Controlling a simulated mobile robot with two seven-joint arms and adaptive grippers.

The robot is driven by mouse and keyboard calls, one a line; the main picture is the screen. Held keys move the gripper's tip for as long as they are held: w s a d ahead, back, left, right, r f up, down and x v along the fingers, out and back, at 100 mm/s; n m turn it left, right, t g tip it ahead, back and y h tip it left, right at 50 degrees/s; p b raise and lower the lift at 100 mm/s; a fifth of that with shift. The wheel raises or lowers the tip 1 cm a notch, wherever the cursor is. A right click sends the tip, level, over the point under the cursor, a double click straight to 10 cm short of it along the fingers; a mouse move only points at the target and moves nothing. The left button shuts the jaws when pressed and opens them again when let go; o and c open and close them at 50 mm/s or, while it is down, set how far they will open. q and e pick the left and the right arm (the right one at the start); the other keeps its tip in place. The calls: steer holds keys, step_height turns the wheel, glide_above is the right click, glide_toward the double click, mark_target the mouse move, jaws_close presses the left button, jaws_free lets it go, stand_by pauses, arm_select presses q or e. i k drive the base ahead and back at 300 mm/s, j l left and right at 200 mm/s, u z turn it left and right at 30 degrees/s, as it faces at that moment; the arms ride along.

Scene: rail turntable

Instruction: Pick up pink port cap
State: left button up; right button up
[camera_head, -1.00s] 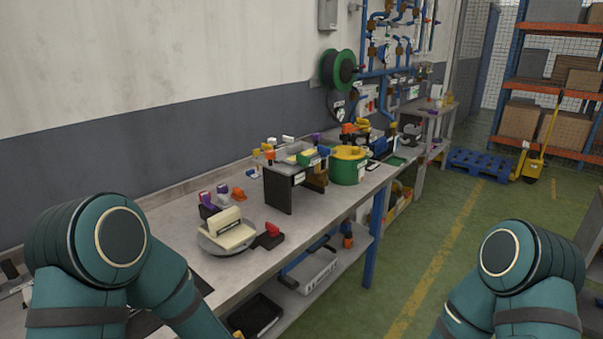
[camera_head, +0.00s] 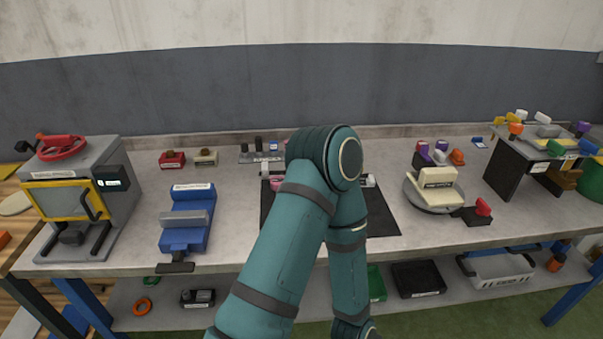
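A small pink piece (camera_head: 277,183), which looks like the pink port cap, shows on or beside the black mat (camera_head: 382,213) in the middle of the bench. It sits just left of my bent teal arm, which hides much of the mat and perhaps part of the piece. Its exact shape and what it rests on are too small to tell. The arm's elbow is over the mat and its forearm hangs down in front of the bench edge. No gripper fingers show in the head view, so I cannot see either gripper.
A grey machine with a red handwheel (camera_head: 62,148) and a blue fixture (camera_head: 187,218) stand left. A round plate with a cream block (camera_head: 437,187) and a black stand (camera_head: 503,178) stand right. A lower shelf (camera_head: 240,312) holds trays. Bench between fixture and mat is clear.

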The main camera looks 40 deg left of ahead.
mark_target(275, 182)
steer(key=u, duration=1.65)
